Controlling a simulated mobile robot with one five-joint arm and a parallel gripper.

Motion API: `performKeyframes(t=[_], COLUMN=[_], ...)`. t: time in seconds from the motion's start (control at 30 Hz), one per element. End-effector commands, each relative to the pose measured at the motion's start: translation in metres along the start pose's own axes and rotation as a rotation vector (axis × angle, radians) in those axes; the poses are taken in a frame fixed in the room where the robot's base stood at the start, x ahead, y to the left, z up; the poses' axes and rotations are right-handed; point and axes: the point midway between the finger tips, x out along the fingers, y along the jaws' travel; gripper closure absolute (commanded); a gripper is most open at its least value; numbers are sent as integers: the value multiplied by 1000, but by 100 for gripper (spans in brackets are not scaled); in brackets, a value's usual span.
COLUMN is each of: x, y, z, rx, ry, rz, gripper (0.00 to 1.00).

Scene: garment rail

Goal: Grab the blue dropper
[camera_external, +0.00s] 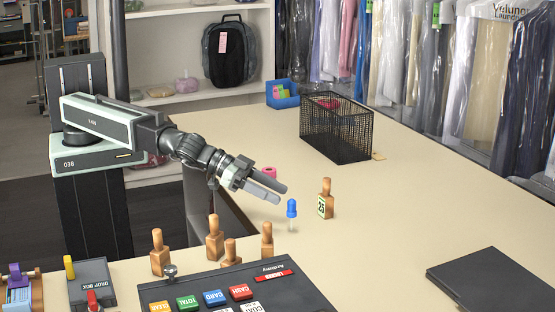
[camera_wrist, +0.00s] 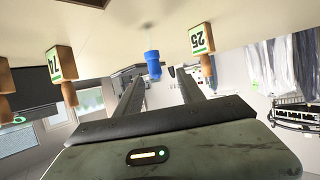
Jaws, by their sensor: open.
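The blue dropper (camera_external: 292,209) stands upright on the beige counter, its blue bulb on top and a clear lower part below. My gripper (camera_external: 276,192) is open and empty, a little to the left of the dropper and about level with or above its bulb. In the wrist view, the blue dropper (camera_wrist: 153,66) appears upside down, beyond and between the two fingers of my gripper (camera_wrist: 160,86). The fingers do not visibly touch it.
A wooden stamp with a green label (camera_external: 326,200) stands close to the dropper's right. Several wooden stamps (camera_external: 214,238) stand at the front left, by a black keypad (camera_external: 235,290). A black wire basket (camera_external: 337,133) stands behind. The counter's right side (camera_external: 420,215) is mostly clear.

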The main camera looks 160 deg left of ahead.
Motion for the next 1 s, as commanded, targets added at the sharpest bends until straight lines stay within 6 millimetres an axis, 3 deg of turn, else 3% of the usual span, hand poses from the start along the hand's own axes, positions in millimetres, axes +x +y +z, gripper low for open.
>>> performKeyframes(t=[0.17,0.43,0.67,0.83,0.87,1.0], x=[9,54,56,55,55,55], y=[2,9,8,8,8,8], z=[1,3,1,1,1,1], rx=[0,1,1,1,1,1], ry=[0,-1,-1,0,0,0], rz=[0,0,2,2,2,2], gripper=[54,54,54,96,100,100])
